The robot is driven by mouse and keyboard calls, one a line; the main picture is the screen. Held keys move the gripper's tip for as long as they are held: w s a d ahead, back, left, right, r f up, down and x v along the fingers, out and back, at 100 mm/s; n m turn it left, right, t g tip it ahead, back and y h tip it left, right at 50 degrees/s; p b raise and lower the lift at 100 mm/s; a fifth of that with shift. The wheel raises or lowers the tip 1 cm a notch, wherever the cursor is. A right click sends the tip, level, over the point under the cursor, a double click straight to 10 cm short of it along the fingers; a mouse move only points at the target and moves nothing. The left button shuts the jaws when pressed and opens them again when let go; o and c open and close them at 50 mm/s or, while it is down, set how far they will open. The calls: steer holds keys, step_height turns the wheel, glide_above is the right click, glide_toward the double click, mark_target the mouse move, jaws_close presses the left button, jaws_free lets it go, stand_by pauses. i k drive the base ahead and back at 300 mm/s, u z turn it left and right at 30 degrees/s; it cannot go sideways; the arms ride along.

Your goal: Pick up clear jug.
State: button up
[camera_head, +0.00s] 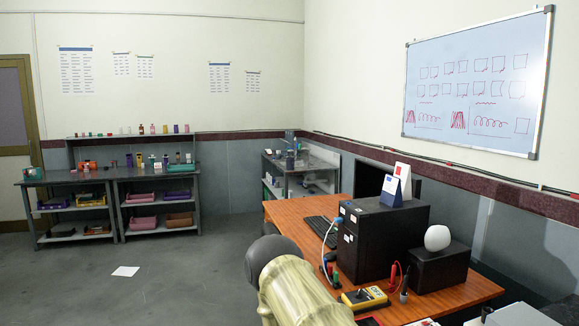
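I cannot make out a clear jug for certain. A small bluish, see-through item (290,137) stands on the grey shelf unit in the back corner; it is too small to tell whether it is the jug. Part of my arm shows at the bottom middle, in front of the orange-brown desk. My gripper's fingers are not in view.
The wooden desk (284,213) holds a black box (377,240), a keyboard (322,230), a yellow meter (364,298) and a white rounded object (437,238). Shelves (118,178) with trays stand far left. A paper sheet (125,271) lies on the mostly clear floor (190,265).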

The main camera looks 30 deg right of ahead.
mark_target(291, 160)
steer(key=u, duration=0.1)
steer(key=i, duration=5.3)
steer(key=z, duration=0.55)
steer(key=i, duration=1.65)
steer(key=z, duration=1.05)
steer(key=i, duration=1.9)
steer(key=z, duration=0.6)
